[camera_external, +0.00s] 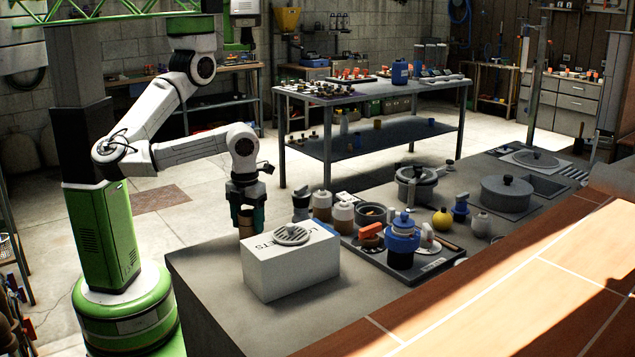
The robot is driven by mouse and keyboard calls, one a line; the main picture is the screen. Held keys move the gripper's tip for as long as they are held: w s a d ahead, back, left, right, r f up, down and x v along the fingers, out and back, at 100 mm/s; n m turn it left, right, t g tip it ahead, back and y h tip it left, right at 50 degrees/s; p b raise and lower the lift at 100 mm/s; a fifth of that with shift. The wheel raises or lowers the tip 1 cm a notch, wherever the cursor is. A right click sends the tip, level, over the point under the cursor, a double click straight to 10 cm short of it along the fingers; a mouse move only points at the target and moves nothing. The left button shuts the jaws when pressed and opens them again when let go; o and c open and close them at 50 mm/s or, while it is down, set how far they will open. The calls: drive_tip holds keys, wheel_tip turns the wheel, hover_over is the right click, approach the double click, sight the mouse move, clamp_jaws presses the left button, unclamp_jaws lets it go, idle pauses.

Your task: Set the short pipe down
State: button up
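My gripper (248,207) points straight down at the left end of the grey counter, behind the white box. Its dark fingers are closed around a brown, upright cylinder, which looks like the short pipe (245,223). The pipe's lower end is at or just above the counter top (205,275); the white box partly blocks the view, so I cannot tell whether it touches.
The white box (285,267), with a round grate (292,235) on top, stands just in front of the pipe. Jars (341,217), a blue-capped container (402,242) and pots (507,194) crowd the counter to the right. The counter's front-left corner is clear.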

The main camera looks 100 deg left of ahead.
drive_tip(key=shift+o, duration=1.3)
drive_tip(key=shift+r, duration=0.1)
wheel_tip(320, 180, up, 12)
drive_tip(key=p, duration=0.1)
